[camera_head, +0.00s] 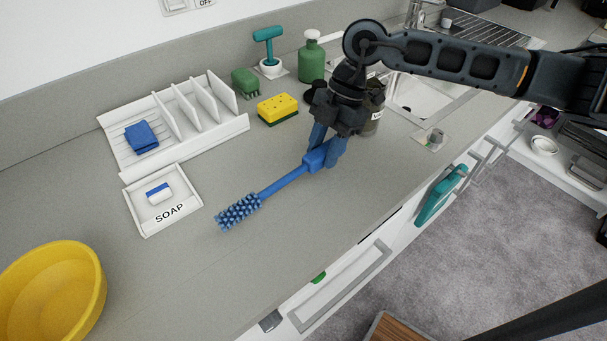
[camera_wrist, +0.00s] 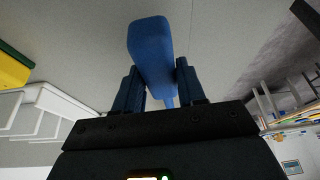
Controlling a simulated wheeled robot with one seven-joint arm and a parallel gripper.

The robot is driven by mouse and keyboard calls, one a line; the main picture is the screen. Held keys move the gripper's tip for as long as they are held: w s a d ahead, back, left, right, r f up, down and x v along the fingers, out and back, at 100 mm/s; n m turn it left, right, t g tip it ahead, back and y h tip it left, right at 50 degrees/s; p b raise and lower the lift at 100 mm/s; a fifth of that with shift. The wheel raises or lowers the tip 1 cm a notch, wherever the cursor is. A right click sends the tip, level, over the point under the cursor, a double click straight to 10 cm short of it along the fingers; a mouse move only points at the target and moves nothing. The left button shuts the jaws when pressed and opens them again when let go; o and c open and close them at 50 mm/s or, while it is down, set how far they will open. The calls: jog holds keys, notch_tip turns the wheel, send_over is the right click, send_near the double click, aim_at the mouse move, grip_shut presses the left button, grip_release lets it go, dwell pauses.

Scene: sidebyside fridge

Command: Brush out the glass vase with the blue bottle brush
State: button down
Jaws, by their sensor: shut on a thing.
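The blue bottle brush (camera_head: 285,183) is in my gripper (camera_head: 327,148), held by the thick end of its handle. Its bristle head (camera_head: 239,211) points to the lower left over the counter. I cannot tell whether the bristles touch the counter. In the wrist view the blue handle (camera_wrist: 151,52) stands between the two fingers of my gripper (camera_wrist: 160,84). I cannot make out a glass vase in either view. A dark labelled jar (camera_head: 374,118) is partly hidden behind my gripper.
A soap tray (camera_head: 141,209) and white rack (camera_head: 187,140) lie left of the brush. A yellow bowl (camera_head: 52,290) is at the lower left. A yellow sponge (camera_head: 278,108), green bottle (camera_head: 312,61) and sink (camera_head: 420,92) are behind. The counter front is clear.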

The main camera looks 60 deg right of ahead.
jog(key=shift+r+p, duration=1.05)
jog(key=shift+r, duration=1.35)
